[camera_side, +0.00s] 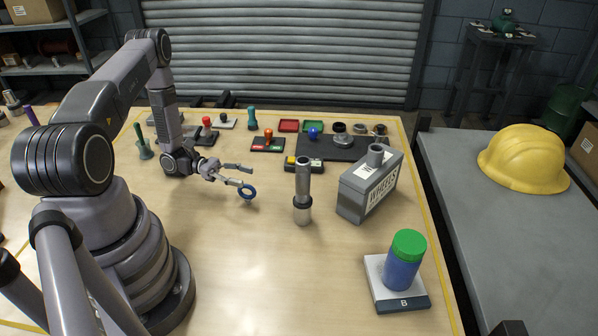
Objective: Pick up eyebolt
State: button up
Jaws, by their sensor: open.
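The lower fingertip overlaps the top edge of the ring in this view. I cannot tell whether it touches it. Nothing shows between the fingers.
A grey metal cylinder (303,190) stands upright to the right of the ring. Beyond it is a grey box labelled WHEELS (366,186). A blue jar with a green lid (404,262) stands on pad B at front right. Several small tools line the back. The front middle is clear.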

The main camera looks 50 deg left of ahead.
aim_at(253, 192)
notch_tip(253, 192, down, 3)
jog(key=shift+f, duration=0.15)
jog(key=shift+w+d+f, duration=0.2)
jog(key=shift+w+d, duration=0.05)
jog(key=shift+d, duration=0.2)
jog(key=shift+w+d+f, duration=0.2)
jog(key=shift+w+d, duration=0.05)
jog(key=shift+d, duration=0.2)
jog(key=shift+w+d, duration=0.25)
jog(key=shift+d, duration=0.2)
grip_shut()
